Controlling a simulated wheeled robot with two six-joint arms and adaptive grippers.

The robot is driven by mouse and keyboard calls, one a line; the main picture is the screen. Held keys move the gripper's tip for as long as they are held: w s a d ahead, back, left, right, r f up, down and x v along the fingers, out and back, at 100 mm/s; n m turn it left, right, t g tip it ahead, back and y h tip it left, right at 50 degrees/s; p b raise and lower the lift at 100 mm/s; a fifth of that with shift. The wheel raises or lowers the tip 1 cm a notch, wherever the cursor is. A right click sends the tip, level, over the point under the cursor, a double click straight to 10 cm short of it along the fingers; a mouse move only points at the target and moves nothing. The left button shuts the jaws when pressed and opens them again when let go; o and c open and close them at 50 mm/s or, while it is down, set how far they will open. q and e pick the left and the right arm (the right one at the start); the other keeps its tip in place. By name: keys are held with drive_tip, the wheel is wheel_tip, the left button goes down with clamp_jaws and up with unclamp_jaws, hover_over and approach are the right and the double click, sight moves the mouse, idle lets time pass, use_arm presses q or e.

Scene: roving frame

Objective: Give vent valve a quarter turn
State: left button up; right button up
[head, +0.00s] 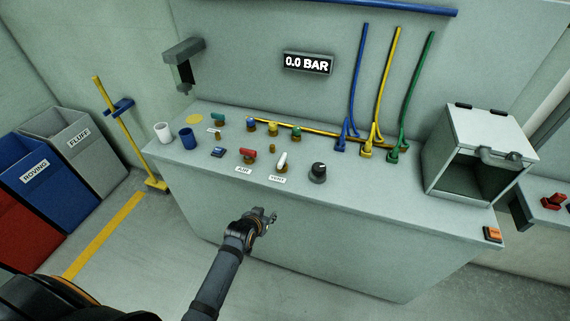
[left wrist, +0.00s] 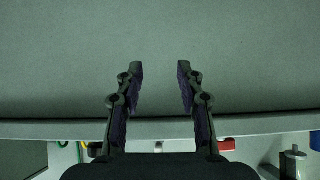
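The vent valve (head: 282,160) has a white lever handle and stands on the grey bench top behind a label reading VENT (head: 277,179). Its lever points mostly away from me, tilted slightly right in the head view. My left gripper (head: 269,217) is in front of the bench, below and nearer than the valve, and touches nothing that I can see. In the left wrist view the left gripper (left wrist: 160,76) is open and empty, facing a plain grey surface. My right gripper is not in view.
A red-handled valve (head: 248,155) labelled AIR stands left of the vent valve, and a black knob (head: 318,172) stands to its right. Yellow pipe (head: 300,131) and several coloured fittings lie behind. A display (head: 307,63) reads 0.0 BAR. An open-fronted box (head: 487,150) stands at right.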

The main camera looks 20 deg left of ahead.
sight(282, 158)
use_arm(q)
drive_tip(key=w+d+r+t, duration=0.1)
drive_tip(key=w+r+t, duration=0.15)
drive_tip(key=r, duration=0.65)
drive_tip(key=w+r+t, duration=0.1)
drive_tip(key=w+r, duration=0.2)
drive_tip(key=r, duration=0.5)
drive_tip(key=shift+t, duration=0.25)
drive_tip(key=x, duration=1)
drive_tip(key=shift+w+d, duration=0.15)
drive_tip(key=shift+w, duration=0.05)
drive_tip(key=shift+c, duration=0.2)
clamp_jaws()
